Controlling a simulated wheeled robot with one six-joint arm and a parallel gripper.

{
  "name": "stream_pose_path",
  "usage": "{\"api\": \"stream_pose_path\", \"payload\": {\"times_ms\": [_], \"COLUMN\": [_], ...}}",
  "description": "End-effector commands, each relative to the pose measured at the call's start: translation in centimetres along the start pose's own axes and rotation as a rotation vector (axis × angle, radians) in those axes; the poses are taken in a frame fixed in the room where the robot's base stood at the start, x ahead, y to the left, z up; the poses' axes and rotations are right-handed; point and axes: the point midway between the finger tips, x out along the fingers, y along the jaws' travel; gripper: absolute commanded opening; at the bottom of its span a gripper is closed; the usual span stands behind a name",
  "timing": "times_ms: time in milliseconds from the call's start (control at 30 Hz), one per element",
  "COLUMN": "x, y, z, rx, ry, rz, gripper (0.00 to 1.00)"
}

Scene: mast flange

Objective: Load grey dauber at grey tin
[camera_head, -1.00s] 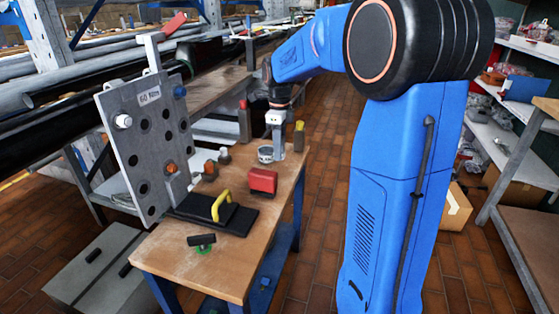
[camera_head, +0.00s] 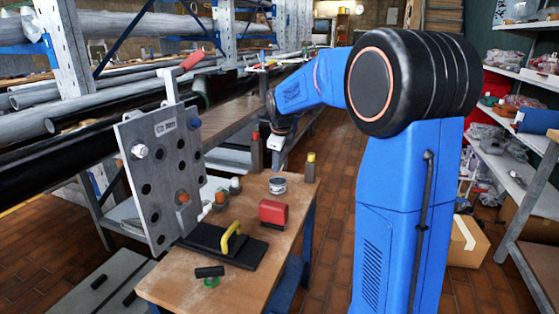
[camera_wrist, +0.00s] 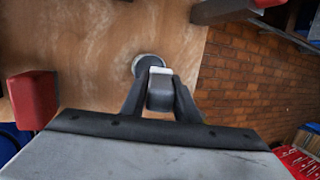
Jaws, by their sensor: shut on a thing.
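My gripper (camera_head: 276,162) is above the far part of the workbench, behind and above the grey tin (camera_head: 278,185). In the wrist view my gripper (camera_wrist: 160,82) is shut on a grey piece with a pale end, which I take as the grey dauber (camera_wrist: 160,92). The round tin (camera_wrist: 148,60) shows just beyond it, partly covered by the dauber and fingers. In the head view the dauber is too small to make out. The tin stands upright on the wood, and the gripper appears apart from it.
A red block (camera_head: 273,213), a black pad (camera_head: 208,240) with a yellow handle, and dark upright holders with red (camera_head: 256,152) and yellow (camera_head: 310,166) tops stand on the workbench (camera_head: 190,290). A grey flange plate (camera_head: 165,175) with holes and coloured fittings stands left. Shelves line the right.

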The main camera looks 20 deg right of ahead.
Motion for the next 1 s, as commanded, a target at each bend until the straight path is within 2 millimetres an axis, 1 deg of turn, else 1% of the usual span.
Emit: {"api": "stream_pose_path", "payload": {"times_ms": [200,400,600,1000], "x": [2.0,3.3,3.8,3.9], "y": [0.7,1.1,1.2,1.3], "z": [-0.4,-0.6,-0.7,-0.7], "rx": [0.0,0.0,0.0,0.0], "ry": [0.001,0.001,0.001,0.0], "rz": [0.001,0.001,0.001,0.001], "gripper": [0.05,0.05,0.05,0.05]}}
